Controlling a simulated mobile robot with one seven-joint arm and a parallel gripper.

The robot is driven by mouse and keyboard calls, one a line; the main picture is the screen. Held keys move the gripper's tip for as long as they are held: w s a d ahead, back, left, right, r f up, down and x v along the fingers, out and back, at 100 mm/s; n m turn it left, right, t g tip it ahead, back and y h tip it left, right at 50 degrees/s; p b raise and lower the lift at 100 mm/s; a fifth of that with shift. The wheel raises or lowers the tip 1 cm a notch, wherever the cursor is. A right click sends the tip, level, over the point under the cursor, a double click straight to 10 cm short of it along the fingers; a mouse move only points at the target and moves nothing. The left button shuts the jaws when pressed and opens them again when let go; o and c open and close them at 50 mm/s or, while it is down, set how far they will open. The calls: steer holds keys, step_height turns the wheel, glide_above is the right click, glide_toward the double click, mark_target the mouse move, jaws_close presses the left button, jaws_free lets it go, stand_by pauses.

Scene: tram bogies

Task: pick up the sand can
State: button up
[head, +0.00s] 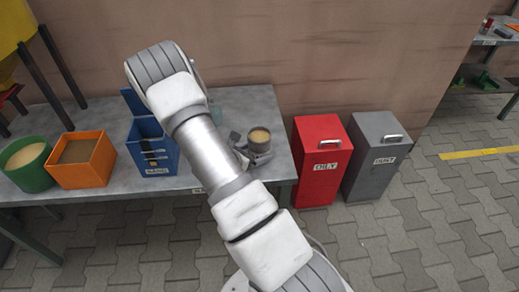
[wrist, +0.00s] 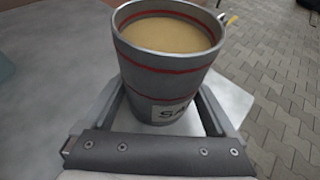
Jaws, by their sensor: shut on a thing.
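The sand can (wrist: 168,68) is a grey tapered can with red bands, filled with tan sand. Part of a label reading "SA" shows low on its side. It stands upright between the two fingers of my gripper (wrist: 163,104), which is shut on it. In the head view the can (head: 259,140) is at the right end of the grey table (head: 237,98). My arm hides much of the gripper there. I cannot tell whether the can's base touches the tabletop.
Left on the table are a green tub (head: 27,165), an orange box (head: 82,160) and a blue box (head: 153,153). A red bin marked OILY (head: 321,161) and a grey bin (head: 377,157) stand right of the table. Paved floor (head: 420,220) lies open in front.

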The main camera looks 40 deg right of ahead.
mark_target(260, 142)
steer(key=shift+r, duration=0.15)
steer(key=shift+r+p, duration=0.8)
steer(key=shift+r, duration=1)
steer(key=shift+s+r, duration=0.2)
steer(key=s+r+p, duration=0.2)
steer(key=s+r, duration=0.4)
steer(key=s, duration=0.5)
steer(key=shift+a+r, duration=0.3)
steer(key=shift+a, duration=0.05)
steer(key=shift+s, duration=0.15)
steer(key=w+a+r+n+t+y, duration=0.3)
steer(key=w+a, duration=0.3)
steer(key=a, duration=0.2)
steer(key=w+a+r+n+t+y, duration=0.3)
steer(key=w+a+r+n+t, duration=0.1)
steer(key=a, duration=0.5)
steer(key=w+a+r+n+t+y, duration=0.3)
steer(key=w+a+r+n, duration=0.2)
steer(key=w+a+r, duration=0.2)
steer(key=shift+w+a+n, duration=0.3)
steer(key=shift+w+a, duration=0.25)
steer(key=shift+a, duration=0.45)
